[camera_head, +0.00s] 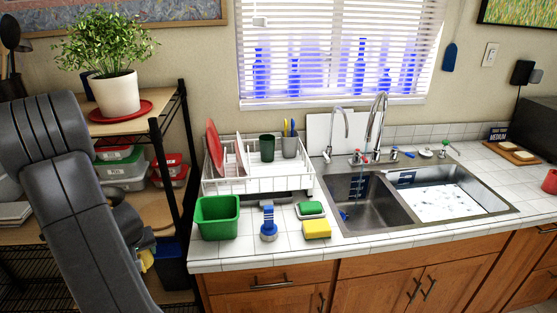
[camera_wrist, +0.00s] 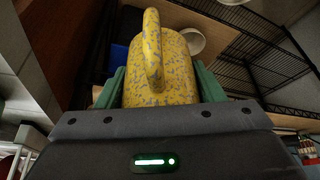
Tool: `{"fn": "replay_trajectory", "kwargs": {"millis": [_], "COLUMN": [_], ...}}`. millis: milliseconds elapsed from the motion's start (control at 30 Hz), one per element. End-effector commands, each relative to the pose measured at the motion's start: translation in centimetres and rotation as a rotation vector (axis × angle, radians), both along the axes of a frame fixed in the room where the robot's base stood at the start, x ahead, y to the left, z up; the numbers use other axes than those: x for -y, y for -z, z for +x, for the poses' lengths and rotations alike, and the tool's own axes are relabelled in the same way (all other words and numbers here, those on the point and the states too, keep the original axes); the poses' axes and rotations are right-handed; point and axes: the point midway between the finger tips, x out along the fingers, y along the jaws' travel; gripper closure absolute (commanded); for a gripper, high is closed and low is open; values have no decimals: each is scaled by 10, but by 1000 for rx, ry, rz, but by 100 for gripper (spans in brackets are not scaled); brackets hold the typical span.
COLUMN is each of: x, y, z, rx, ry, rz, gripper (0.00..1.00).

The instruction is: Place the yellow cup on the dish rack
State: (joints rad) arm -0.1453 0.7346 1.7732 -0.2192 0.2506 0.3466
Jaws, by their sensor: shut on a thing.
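The yellow cup (camera_wrist: 175,80) is speckled with grey and has a handle facing the wrist camera. My gripper (camera_wrist: 162,88) is shut on it, with a green finger on each side. In the head view, a small yellow part of the cup (camera_head: 147,257) shows at the lower left beside my arm, which hides most of it. The white wire dish rack (camera_head: 262,186) stands on the counter left of the sink. It holds a red plate (camera_head: 214,144), a white plate (camera_head: 242,157), a dark green cup (camera_head: 267,147) and a grey utensil holder (camera_head: 290,147).
A green bin (camera_head: 217,217), a blue-handled brush (camera_head: 268,222) and sponges (camera_head: 316,229) stand in front of the rack. The steel sink (camera_head: 375,203) is to its right. A black-framed shelf (camera_head: 181,140) with a potted plant (camera_head: 116,92) stands left of the counter.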

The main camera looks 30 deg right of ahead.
Motion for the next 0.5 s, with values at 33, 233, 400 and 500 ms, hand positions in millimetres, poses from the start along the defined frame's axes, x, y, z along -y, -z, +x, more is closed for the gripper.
{"fn": "replay_trajectory", "kwargs": {"millis": [33,233,400,500], "x": [0,0,0,9], "y": [-20,-43,-59,-64], "z": [0,0,0,0], "rx": [1,1,1,5], "ry": [0,0,0,16], "rz": [0,0,0,0], "gripper": [68,68,68,68]}}
